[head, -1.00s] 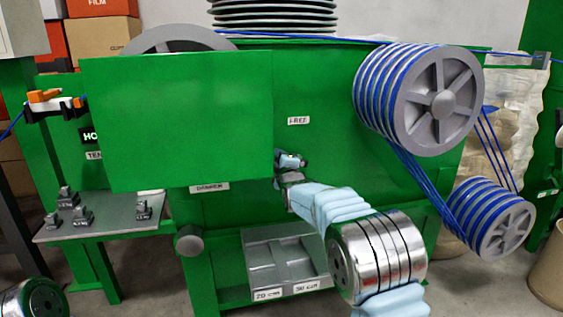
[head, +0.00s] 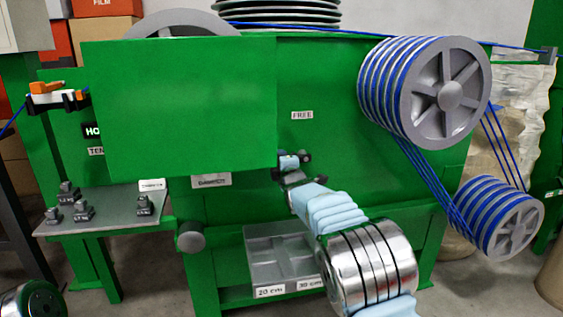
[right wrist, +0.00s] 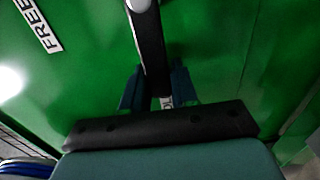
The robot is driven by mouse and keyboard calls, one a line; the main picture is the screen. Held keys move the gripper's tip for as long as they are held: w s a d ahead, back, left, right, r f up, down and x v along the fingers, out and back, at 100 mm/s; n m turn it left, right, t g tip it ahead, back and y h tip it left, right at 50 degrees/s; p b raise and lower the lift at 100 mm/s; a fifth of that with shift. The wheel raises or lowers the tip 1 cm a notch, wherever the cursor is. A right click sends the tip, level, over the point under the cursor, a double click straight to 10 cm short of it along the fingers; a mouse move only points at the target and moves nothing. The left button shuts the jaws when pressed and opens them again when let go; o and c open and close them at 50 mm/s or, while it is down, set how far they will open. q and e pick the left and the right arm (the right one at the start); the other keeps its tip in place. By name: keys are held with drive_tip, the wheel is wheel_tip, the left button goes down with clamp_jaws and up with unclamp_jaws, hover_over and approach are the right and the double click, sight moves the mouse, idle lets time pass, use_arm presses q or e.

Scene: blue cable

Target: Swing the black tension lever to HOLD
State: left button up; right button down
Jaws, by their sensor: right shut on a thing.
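The black tension lever (right wrist: 151,50) shows in the right wrist view as a dark bar with a light round top end. My right gripper (right wrist: 157,88) is shut on it, with one finger on each side of the bar. In the head view my right gripper (head: 293,162) is at the right edge of a large green panel, below the FREE label (head: 302,115). I cannot make out the lever there. The HOLD label (head: 92,131) is at the panel's left edge, partly covered by it. My left gripper is not in view.
The green panel (head: 180,105) hides much of the machine's face. Pulleys (head: 450,95) wound with blue cable (head: 380,90) stand at the right. A grey shelf (head: 105,218) with several small weights is at lower left.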

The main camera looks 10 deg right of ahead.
drive_tip(key=c, duration=1)
unclamp_jaws()
drive_tip(key=shift+o, duration=0.2)
drive_tip(key=shift+s, duration=0.1)
drive_tip(key=shift+s, duration=0.35)
drive_tip(key=s+b, duration=0.1)
drive_tip(key=s, duration=1.2)
drive_tip(key=shift+d, duration=0.2)
drive_tip(key=shift+f, duration=0.1)
